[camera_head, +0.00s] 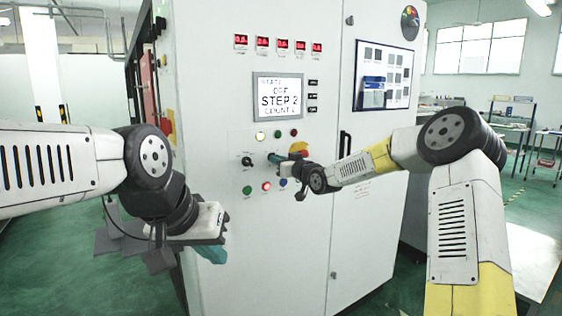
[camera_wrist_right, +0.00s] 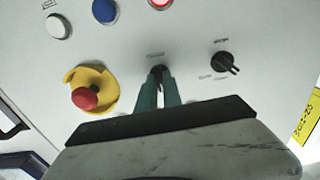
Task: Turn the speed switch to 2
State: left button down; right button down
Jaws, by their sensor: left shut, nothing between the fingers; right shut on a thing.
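A control panel on the white cabinet carries two dark rotary switches. My right gripper (camera_head: 272,157) is at the panel, with its teal fingers shut on one dark switch. In the right wrist view the fingertips (camera_wrist_right: 158,78) close around that switch (camera_wrist_right: 158,69), which is mostly hidden, so its pointer setting cannot be read. The other black switch (camera_wrist_right: 224,63) is free beside it; in the head view it is left of my gripper (camera_head: 247,161). The labels are too small to read. My left gripper (camera_head: 212,253) is low before the cabinet, shut and empty.
A red emergency stop with yellow collar (camera_wrist_right: 90,90) is close beside the gripped switch. Several coloured buttons sit above and below the switches, including a lit red one (camera_head: 266,186). A display (camera_head: 278,97) reads "STEP 2". Red numeric readouts (camera_head: 262,43) are above.

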jog(key=shift+f, duration=0.1)
jog(key=c, duration=1.5)
grip_release()
jog(key=v, duration=0.8)
